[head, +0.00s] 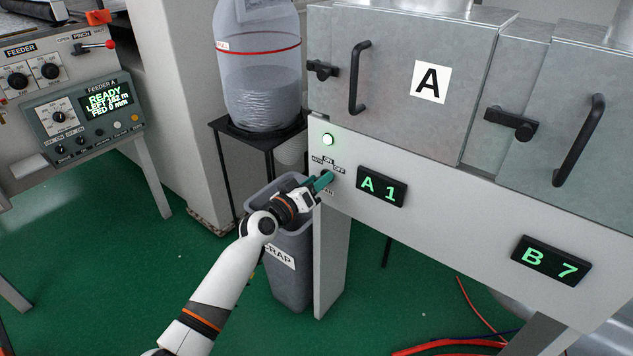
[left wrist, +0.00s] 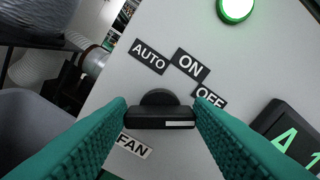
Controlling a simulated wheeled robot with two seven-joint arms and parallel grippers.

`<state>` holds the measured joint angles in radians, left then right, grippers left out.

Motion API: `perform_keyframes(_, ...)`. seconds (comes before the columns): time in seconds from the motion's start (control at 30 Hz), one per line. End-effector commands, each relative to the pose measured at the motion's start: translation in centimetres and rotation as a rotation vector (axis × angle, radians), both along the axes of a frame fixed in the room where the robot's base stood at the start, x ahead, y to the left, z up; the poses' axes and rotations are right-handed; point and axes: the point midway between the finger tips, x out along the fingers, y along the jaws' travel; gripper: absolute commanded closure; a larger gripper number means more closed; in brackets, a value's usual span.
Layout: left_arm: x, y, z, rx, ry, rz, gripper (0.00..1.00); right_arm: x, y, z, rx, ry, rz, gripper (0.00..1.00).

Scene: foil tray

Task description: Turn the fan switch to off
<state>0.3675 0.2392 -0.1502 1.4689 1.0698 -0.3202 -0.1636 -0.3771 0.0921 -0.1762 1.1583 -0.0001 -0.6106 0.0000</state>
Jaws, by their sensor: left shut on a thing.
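The fan switch is a black knob with a bar handle (left wrist: 160,117), in the middle of the left wrist view. A white mark shows at the bar's right end, on the side of the OFF label (left wrist: 209,97); I cannot tell whether it lines up exactly. The ON label (left wrist: 190,65) and AUTO label (left wrist: 148,56) are above, and the FAN label (left wrist: 133,146) is below left. My left gripper (head: 325,180) is at the panel, its green fingers (left wrist: 161,118) shut on the bar's two ends. In the head view the gripper hides the knob. My right gripper is out of view.
A lit green lamp (head: 328,139) is above the switch. The A 1 display (head: 382,187) is close on the right. A grey scrap bin (head: 290,275) stands below my left gripper, and a clear hopper (head: 262,75) stands on a black stand behind.

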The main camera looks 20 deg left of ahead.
Motion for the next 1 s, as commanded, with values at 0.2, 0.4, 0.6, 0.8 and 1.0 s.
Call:
perform_keyframes(0.2, 0.0, 0.1, 0.0, -0.115, 0.042, 0.000, 0.76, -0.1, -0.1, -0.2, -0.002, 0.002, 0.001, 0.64)
perform_keyframes(0.4, 0.0, 0.1, -0.1, -0.173, 0.063, 0.001, 0.76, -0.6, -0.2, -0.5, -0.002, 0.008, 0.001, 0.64)
perform_keyframes(0.6, 0.0, 0.2, -0.1, -0.193, 0.070, 0.001, 0.76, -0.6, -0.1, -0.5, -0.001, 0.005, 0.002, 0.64)
perform_keyframes(0.8, 0.0, 0.2, -0.1, -0.196, 0.071, 0.001, 0.76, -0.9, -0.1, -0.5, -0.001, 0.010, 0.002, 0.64)
perform_keyframes(1.0, 0.0, 0.2, -0.1, -0.195, 0.070, 0.001, 0.41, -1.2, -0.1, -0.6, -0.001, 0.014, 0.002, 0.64)
